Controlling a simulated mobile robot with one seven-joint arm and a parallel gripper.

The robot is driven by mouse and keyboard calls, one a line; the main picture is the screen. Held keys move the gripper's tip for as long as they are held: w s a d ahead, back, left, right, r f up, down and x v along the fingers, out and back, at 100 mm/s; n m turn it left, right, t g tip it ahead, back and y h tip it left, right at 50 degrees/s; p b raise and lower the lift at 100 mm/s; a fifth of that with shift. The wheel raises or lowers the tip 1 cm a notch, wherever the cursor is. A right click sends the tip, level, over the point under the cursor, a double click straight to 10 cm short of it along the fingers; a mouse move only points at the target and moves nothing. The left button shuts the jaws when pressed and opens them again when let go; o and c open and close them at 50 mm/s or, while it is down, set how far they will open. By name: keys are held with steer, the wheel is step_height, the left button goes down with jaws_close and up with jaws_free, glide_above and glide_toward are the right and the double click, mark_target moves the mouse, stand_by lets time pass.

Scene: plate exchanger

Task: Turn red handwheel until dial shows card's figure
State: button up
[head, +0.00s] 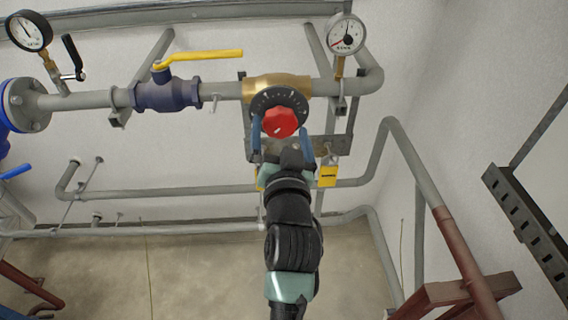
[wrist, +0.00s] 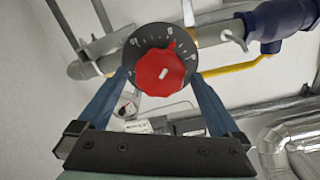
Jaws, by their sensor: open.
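The red handwheel (head: 280,122) sits on the brass valve body (head: 276,86), in front of a round black dial (head: 262,101) with white marks. The wrist view shows the handwheel (wrist: 160,75) and the dial (wrist: 138,41) up close; its small figures are hard to read. My gripper (head: 282,136) is open, with one blue finger on each side below the handwheel. In the wrist view the fingers (wrist: 160,85) stand apart, and I cannot tell whether they touch it. A yellow tag (head: 328,176) hangs right of my gripper; its writing is too small to read. A card is not clearly identifiable.
A blue valve (head: 166,93) with a yellow lever (head: 205,57) is left on the same grey pipe. Round gauges stand at upper left (head: 29,31) and upper right (head: 345,34). A slotted steel rail (head: 525,215) is at right. Open floor lies below.

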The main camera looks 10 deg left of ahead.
steer(key=b+v, duration=0.3)
steer(key=v, duration=0.8)
steer(key=s+d+r+t+h, duration=0.1)
steer(key=s+d+r+t, duration=0.1)
steer(key=r, duration=0.9)
steer(key=s+d+r+t+h+b, duration=0.1)
steer(key=s+d+r+t+h, duration=0.1)
steer(key=r, duration=0.9)
steer(key=s+d+r+n+t+h+b, duration=0.1)
steer(key=s+r+t, duration=0.3)
steer(key=r, duration=0.7)
steer(key=shift+s+d+r+t+h, duration=0.2)
steer(key=shift+s+d+t+h, duration=0.15)
steer(key=shift+d+t, duration=0.6)
steer(key=shift+a, duration=0.1)
